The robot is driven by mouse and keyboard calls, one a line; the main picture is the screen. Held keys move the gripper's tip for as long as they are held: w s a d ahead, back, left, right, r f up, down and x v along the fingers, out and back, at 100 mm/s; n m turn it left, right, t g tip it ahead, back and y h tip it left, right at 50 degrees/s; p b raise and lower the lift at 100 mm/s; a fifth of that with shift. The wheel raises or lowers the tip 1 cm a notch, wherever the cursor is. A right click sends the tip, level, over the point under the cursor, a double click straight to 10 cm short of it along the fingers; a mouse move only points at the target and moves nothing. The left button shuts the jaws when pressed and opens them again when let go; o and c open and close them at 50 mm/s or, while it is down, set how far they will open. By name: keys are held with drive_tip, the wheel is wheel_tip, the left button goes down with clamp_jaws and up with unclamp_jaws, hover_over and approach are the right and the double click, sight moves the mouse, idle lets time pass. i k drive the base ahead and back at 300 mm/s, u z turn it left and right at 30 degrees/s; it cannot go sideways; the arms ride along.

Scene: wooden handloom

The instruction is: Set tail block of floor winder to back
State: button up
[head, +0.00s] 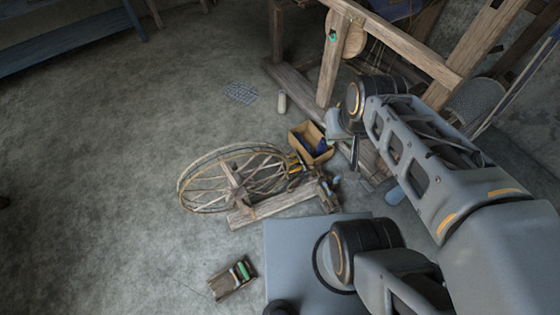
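The floor winder (236,181) stands on the floor near the middle of the head view. It has a large spoked wooden wheel at the left and a low wooden base beam (268,208). At its right end is a small upright wooden part (325,192), which may be the tail block; its exact setting is too small to make out. My gripper (354,154) hangs from the arm's end above and to the right of the winder, apparently apart from it. Its fingers are small and seen edge-on, so I cannot tell whether they are open or shut.
A tan box (311,142) with dark blue items sits just behind the winder. A pale cylinder (282,102) stands near the loom frame (400,40). A small wooden holder with green spools (232,278) lies in front. The floor at left is clear.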

sight(334, 197)
drive_tip(key=u, duration=0.55)
drive_tip(key=k, duration=0.95)
drive_tip(key=z, duration=0.8)
drive_tip(key=i, duration=1.25)
drive_tip(key=u, duration=0.4)
